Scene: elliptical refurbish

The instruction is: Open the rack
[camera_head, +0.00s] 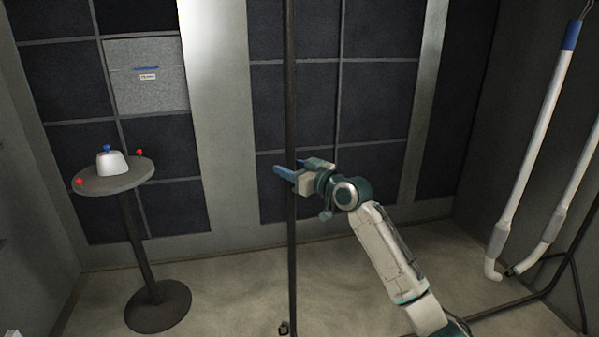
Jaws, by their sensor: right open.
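A light grey panel (145,95) with a blue handle (146,68) and a small white label (148,77) is set in the dark panelled wall at the upper left. It looks closed. I cannot tell for certain that it is the rack. My right gripper (297,168) is open and empty near the picture's middle, with blue fingers pointing left. It is well to the right of the panel and not touching it. One finger crosses in front of a thin dark pole (291,100); I cannot tell whether they touch. My left gripper is out of view.
A round table (115,182) at the left holds a white dome with a blue knob (112,163) and red knobs. White tubes (528,150) hang at the right near dark floor bars (520,298). The floor between table and pole is clear.

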